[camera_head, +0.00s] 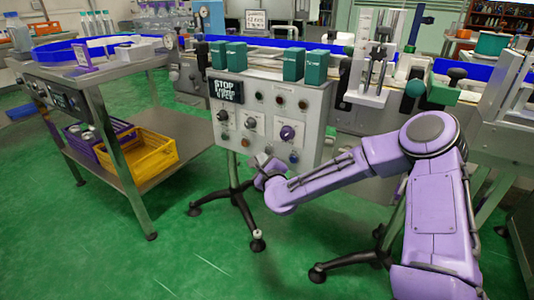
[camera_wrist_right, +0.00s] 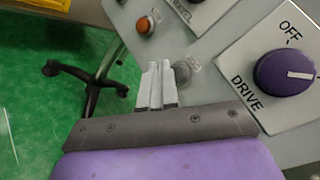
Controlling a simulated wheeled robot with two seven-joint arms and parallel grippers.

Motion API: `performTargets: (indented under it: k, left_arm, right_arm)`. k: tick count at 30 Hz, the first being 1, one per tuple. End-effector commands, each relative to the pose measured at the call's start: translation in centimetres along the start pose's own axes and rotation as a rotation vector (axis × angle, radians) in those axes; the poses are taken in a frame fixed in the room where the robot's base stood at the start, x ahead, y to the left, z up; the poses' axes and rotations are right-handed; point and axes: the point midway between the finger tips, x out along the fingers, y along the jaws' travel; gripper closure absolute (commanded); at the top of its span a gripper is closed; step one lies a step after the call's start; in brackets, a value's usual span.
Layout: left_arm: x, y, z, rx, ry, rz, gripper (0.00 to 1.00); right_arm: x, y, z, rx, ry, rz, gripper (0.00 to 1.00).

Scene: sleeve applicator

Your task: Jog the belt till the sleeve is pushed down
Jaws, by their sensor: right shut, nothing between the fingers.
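The grey control panel (camera_head: 268,112) stands on a black-footed stand in the middle of the head view. The blue-railed belt (camera_head: 270,43) runs behind the panel. I cannot make out the sleeve. My left gripper is not in view.
A white-framed machine unit (camera_head: 372,70) is at the right, behind my right arm. A steel table (camera_head: 100,67) with a yellow crate (camera_head: 140,151) on its lower shelf is at the left. Green floor lies open in front.

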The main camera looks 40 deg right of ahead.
Motion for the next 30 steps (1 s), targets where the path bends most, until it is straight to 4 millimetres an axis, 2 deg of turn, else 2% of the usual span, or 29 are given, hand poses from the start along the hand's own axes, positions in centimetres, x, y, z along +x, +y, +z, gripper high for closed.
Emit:
performTargets:
  k: [30]
  left_arm:
    - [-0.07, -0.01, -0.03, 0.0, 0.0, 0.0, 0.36]
  right_arm:
    - [0.66, -0.42, -0.4, 0.0, 0.0, 0.0, 1.0]
